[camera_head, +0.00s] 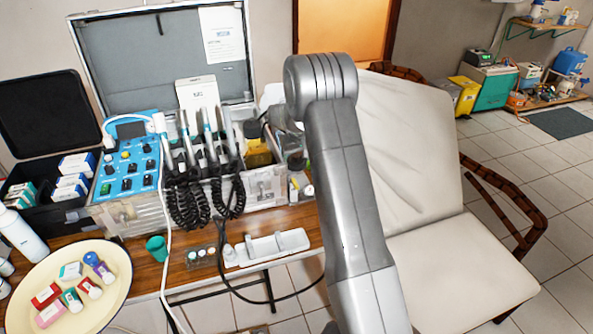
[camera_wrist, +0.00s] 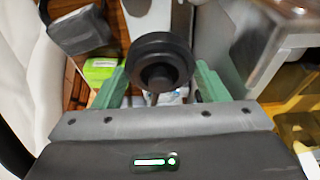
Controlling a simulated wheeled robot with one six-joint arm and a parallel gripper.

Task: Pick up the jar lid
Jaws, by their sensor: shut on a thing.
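The jar lid (camera_wrist: 161,52) is a black round piece with a raised centre. In the wrist view it sits between the two green fingers of my gripper (camera_wrist: 162,75), which is shut on it. Whether the lid is clear of its jar cannot be told, as the space beneath it is mostly hidden.
A dental unit (camera_head: 127,173) with several coiled handpieces stands on the wooden table. A cream tray (camera_head: 115,262) with small bottles and boxes is at the lower left. A white reclining chair (camera_head: 455,255) stands right of my arm. A green box (camera_wrist: 100,72) lies beside the left finger.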

